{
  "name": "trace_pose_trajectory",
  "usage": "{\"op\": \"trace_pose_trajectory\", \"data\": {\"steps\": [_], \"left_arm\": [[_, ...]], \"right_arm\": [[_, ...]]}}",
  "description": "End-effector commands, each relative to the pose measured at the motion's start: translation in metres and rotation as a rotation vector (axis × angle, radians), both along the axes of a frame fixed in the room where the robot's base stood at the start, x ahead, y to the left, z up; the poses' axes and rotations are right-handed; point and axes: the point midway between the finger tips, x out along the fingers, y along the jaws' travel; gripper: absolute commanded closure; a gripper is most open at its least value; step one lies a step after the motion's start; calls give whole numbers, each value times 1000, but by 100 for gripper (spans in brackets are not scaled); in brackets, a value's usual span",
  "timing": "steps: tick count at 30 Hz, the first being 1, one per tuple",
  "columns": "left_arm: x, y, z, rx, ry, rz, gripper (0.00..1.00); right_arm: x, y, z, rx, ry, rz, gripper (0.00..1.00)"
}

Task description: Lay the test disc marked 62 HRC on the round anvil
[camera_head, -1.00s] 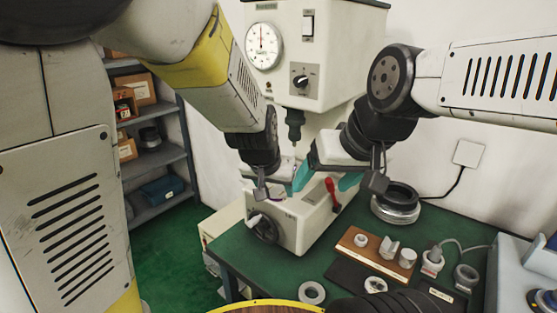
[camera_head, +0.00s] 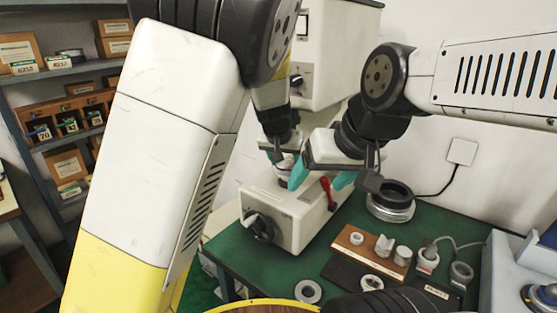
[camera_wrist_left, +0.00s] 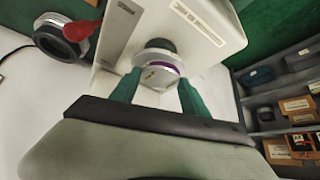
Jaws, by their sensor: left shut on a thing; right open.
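My left gripper (camera_wrist_left: 158,92) is shut on a pale metal disc (camera_wrist_left: 158,76) with a purple rim. Its marking is too small to read. In the left wrist view the disc overlaps a dark round part (camera_wrist_left: 160,45) on the tester's base, probably the anvil or its post; I cannot tell whether they touch. In the head view my left gripper (camera_head: 283,163) is over the hardness tester (camera_head: 285,212), below its upper housing, and the anvil is largely hidden. My right gripper (camera_head: 325,178) is open, close to the right of the left one.
A red lever (camera_head: 328,192) is beside my right gripper. The green bench (camera_head: 235,262) carries a dark ring on a silver base (camera_head: 391,200), a wooden board (camera_head: 350,240) with small metal parts, and a loose ring (camera_head: 308,291). Shelves (camera_head: 60,140) with boxes stand at left.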

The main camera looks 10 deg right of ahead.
Motion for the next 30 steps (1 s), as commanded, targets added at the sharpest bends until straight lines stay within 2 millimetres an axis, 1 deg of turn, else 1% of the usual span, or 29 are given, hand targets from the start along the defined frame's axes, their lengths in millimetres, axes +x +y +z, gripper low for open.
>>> {"op": "trace_pose_trajectory", "data": {"steps": [1, 2, 3, 6, 17, 18, 20, 21, 30], "left_arm": [[10, -3, 0, 2, -3, 3, 100], [15, -5, 0, 2, -3, 2, 100], [16, -6, -4, 1, 0, 2, 100], [14, -5, -13, -1, -1, 2, 100], [14, -6, -17, -1, -1, 1, 100], [13, -6, -18, 0, 0, 0, 45], [13, -6, -18, 0, 0, 0, 33], [13, -6, -18, 0, 0, 0, 25], [14, -6, -17, 0, -1, 0, 25]], "right_arm": [[0, 0, 0, 0, 0, 0, 25], [0, 0, 0, 0, 0, 0, 25], [0, 0, 0, 0, 0, 0, 25], [0, 0, 0, 0, 0, 0, 25], [0, 0, 0, 0, 0, 0, 25], [0, 0, 0, 0, 0, 0, 25], [0, 0, 0, 0, 0, 0, 25], [0, 0, 0, 0, 0, 0, 25], [0, 0, 0, 0, 0, 0, 25]]}}
